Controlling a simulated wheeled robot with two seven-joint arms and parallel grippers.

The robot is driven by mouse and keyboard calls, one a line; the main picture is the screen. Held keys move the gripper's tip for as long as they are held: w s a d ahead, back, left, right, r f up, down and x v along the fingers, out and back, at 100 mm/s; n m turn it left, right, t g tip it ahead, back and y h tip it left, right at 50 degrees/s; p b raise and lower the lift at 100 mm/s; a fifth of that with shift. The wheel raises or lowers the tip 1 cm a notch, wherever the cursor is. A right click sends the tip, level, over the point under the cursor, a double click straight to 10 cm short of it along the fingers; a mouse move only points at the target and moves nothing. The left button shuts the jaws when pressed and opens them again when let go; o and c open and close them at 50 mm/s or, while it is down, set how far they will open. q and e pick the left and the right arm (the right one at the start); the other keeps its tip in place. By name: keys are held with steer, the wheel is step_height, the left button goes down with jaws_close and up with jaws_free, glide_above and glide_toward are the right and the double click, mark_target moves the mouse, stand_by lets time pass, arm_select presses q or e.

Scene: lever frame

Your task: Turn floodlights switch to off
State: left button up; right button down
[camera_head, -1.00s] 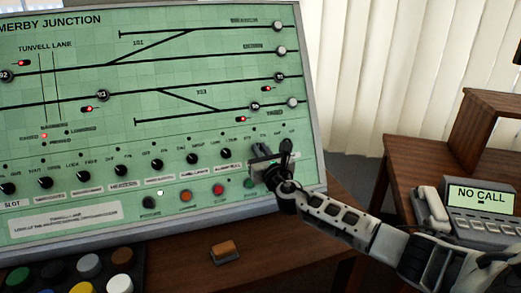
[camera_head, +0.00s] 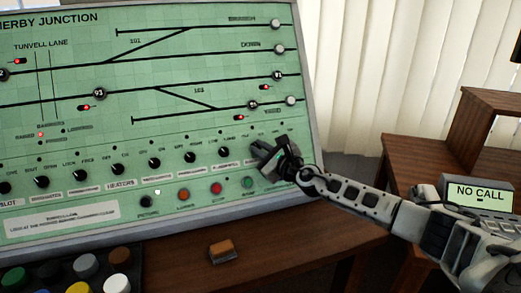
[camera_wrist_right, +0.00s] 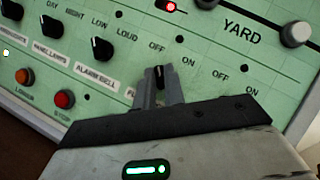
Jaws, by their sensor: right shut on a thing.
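The green control panel (camera_head: 200,120) carries a row of black rotary knobs along its lower part. My right gripper (camera_head: 262,152) is at the right end of that row. In the right wrist view its fingers (camera_wrist_right: 160,88) are shut on a black knob (camera_wrist_right: 158,73), taken as the floodlights switch. The printed OFF is above the fingertips and ON is to their right. The knob's label is mostly hidden behind the gripper, with only its first letters showing. The knob's pointing direction is hard to tell. My left gripper is not in view.
The alarm bell knob (camera_wrist_right: 102,49) is left of the held knob. Coloured push buttons, including a red one (camera_head: 216,188), sit below the row. A small orange-topped box (camera_head: 223,250) lies on the desk. A phone unit (camera_head: 477,197) stands at right.

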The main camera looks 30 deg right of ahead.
steer(key=shift+f, duration=0.1)
steer(key=c, duration=1.5)
jaws_free()
steer(key=s, duration=1)
steer(key=s+d, duration=0.1)
steer(key=s, duration=0.5)
steer(key=shift+b, duration=0.3)
steer(key=shift+d, duration=0.1)
